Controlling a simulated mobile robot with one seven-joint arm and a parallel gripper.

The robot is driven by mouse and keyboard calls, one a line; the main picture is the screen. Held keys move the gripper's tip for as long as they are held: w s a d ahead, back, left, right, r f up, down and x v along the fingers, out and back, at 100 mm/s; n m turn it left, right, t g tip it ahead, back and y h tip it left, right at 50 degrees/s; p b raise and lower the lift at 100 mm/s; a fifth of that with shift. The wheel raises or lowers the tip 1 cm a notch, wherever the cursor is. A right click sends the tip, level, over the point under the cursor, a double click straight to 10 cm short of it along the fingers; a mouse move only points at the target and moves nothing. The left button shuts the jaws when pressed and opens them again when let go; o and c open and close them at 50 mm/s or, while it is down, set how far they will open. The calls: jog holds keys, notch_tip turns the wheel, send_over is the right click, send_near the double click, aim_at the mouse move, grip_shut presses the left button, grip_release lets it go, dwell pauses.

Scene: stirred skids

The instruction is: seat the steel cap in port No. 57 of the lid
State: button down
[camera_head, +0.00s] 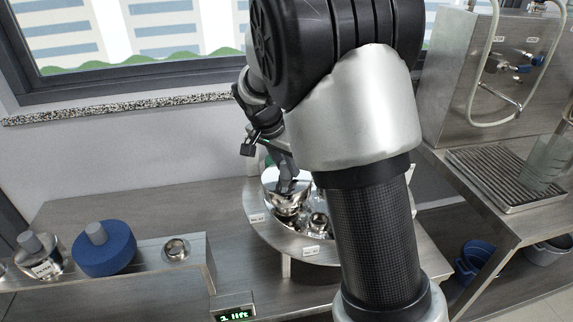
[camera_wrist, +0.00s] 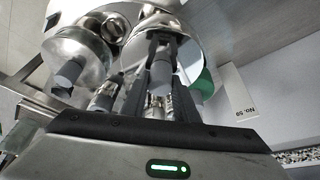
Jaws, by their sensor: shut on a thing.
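My gripper (camera_head: 287,182) is above the round steel lid (camera_head: 262,228) and points down at it; it also shows in the wrist view (camera_wrist: 161,62). Its fingers are shut on a grey knob (camera_wrist: 162,72) that seems to belong to the steel cap (camera_head: 284,203). In the head view the cap's shiny body shows under the fingers, at the lid's left part. I cannot tell whether it touches a port. Another steel piece with a grey knob (camera_wrist: 75,62) sits beside the fingers in the wrist view. The lid's right part is hidden behind my arm.
A tag reads No. 59 (camera_wrist: 238,110); the head view's tags are too small to read surely. A steel cap-like piece (camera_head: 40,262), a blue disc with a grey knob (camera_head: 104,258) and an empty steel ring (camera_head: 176,249) stand on the left shelf. A small display (camera_head: 234,315) is in front.

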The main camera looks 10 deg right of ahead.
aim_at(286, 174)
jog(key=shift+f, duration=0.2)
jog(key=shift+f+b, duration=1.15)
jog(key=shift+f, duration=0.3)
jog(key=c, duration=1.3)
grip_release()
jog(key=shift+r, duration=0.1)
jog(key=p+v, duration=0.2)
jog(key=v, duration=1.5)
jog(key=shift+r, duration=0.15)
